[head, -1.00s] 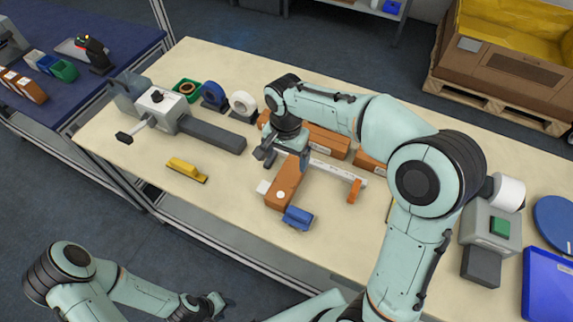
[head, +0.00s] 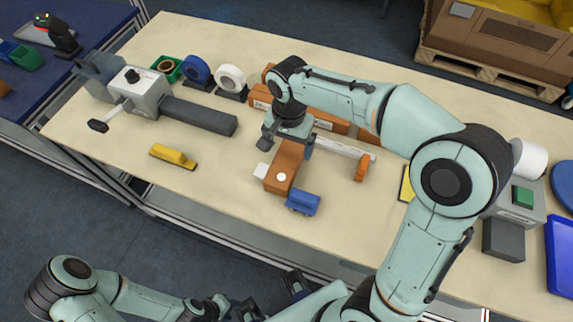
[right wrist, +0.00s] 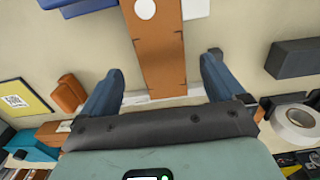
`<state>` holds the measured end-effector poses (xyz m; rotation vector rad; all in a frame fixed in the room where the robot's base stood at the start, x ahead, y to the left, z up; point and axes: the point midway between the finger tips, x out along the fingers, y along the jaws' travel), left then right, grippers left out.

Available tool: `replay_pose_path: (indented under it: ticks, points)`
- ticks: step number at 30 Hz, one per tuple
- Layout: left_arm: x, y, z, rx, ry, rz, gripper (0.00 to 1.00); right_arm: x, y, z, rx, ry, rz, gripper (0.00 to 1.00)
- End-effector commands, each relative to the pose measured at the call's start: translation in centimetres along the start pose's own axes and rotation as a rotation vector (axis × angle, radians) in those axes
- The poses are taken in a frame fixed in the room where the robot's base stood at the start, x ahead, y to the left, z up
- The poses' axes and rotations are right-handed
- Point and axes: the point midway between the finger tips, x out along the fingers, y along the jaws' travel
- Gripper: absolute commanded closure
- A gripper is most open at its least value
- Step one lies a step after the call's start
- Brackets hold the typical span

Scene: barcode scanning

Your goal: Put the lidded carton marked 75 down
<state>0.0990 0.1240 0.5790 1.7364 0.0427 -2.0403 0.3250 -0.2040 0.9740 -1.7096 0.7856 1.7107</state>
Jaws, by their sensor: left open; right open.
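A brown carton (head: 288,163) with a round white spot lies on the table below my right gripper (head: 287,143). In the right wrist view the carton (right wrist: 160,50) runs between the two spread fingers of the right gripper (right wrist: 162,68), with a gap on each side. The right gripper is open and holds nothing. No number 75 is readable on the carton. My left gripper (head: 268,298) is open and empty in front of the table's near edge, low in the head view.
A blue item (head: 303,203) and a small white block (head: 262,171) sit close to the carton. Other brown cartons (head: 330,121) lie behind. A yellow tool (head: 173,156) lies left. The front table area is mostly bare.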

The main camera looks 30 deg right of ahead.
Motion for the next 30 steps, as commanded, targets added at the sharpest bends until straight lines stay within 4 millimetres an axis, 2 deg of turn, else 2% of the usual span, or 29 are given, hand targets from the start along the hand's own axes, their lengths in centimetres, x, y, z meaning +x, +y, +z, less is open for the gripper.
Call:
replay_pose_path:
  ticks: [5, 13, 22, 23, 27, 28, 29, 30]
  points:
    - [0.2, -0.1, 0.0, 0.000, 0.000, 0.000, 0.57, 1.3, 0.0, 0.2, 0.000, -0.001, 0.002, 0.04]
    - [0.6, -0.3, 0.1, -0.001, -0.002, -0.001, 0.57, 5.1, -0.1, 0.9, 0.001, 0.000, 0.003, 0.04]
    - [0.7, -0.3, 0.1, -0.001, -0.002, -0.001, 0.57, 5.7, -0.1, 0.8, 0.001, 0.001, -0.001, 0.04]
    - [0.7, -0.3, 0.1, -0.001, -0.002, -0.001, 0.57, 5.7, -0.1, 0.8, 0.001, 0.001, -0.001, 0.07]
    - [0.7, -0.3, 0.1, -0.001, -0.003, -0.001, 0.57, 5.7, -0.1, 0.8, 0.001, 0.001, -0.001, 0.53]
    - [0.7, -0.3, 0.1, -0.001, -0.003, -0.001, 0.57, 5.7, -0.1, 0.8, 0.001, 0.001, -0.001, 0.59]
    - [0.7, -0.3, 0.1, -0.001, -0.003, -0.001, 0.57, 5.6, -0.1, 0.8, 0.001, 0.001, -0.001, 0.59]
    - [0.7, -0.3, 0.1, -0.001, -0.003, -0.001, 0.57, 5.6, -0.1, 0.8, 0.001, 0.001, -0.001, 0.64]
